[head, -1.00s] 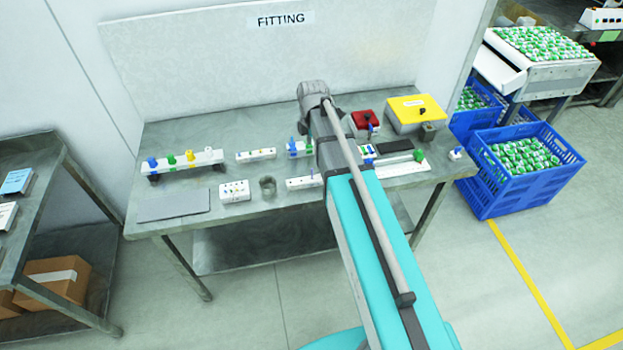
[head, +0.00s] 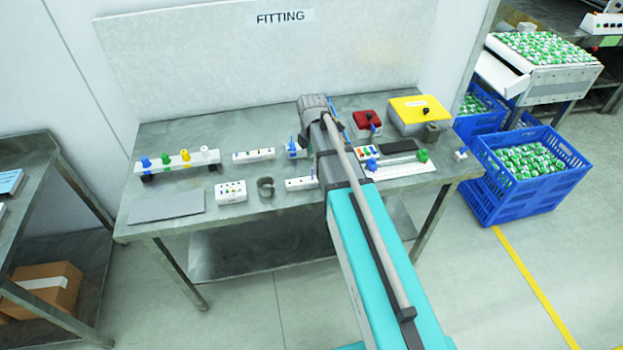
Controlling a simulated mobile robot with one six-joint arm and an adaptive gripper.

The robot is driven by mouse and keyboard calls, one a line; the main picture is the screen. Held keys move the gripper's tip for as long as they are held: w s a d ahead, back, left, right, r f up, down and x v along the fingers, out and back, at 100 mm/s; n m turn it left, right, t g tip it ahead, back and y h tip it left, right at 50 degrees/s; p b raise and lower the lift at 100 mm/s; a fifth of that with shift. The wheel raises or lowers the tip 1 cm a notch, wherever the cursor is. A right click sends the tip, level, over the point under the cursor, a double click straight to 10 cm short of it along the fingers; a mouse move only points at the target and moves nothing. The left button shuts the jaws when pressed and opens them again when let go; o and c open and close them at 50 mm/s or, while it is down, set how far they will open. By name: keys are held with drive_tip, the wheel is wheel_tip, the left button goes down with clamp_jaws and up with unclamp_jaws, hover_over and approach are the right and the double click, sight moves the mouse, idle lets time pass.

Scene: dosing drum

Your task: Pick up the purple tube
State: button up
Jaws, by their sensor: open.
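I cannot make out a purple tube in the head view; it may be hidden behind my arm or too small to tell. My arm reaches from the bottom right over the metal fitting table (head: 285,216), its grey wrist end above the middle of the table. My gripper is hidden behind the wrist, and its fingers do not show. A white rack (head: 180,161) with blue, green, yellow and white fittings stands at the table's left. A small holder with blue parts (head: 292,149) is just left of my wrist.
A grey plate (head: 166,205), a white socket block (head: 231,191) and a dark round cup (head: 265,187) lie near the front. A red box (head: 367,120) and a yellow box (head: 415,109) stand at the back right. Blue crates (head: 525,178) stand right of the table.

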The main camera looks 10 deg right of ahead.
drive_tip(key=shift+f, duration=0.1)
idle(0.3)
drive_tip(key=shift+s+a+f+b, duration=0.1)
drive_tip(key=shift+f+b, duration=2.45)
drive_tip(key=shift+b, duration=0.05)
clamp_jaws()
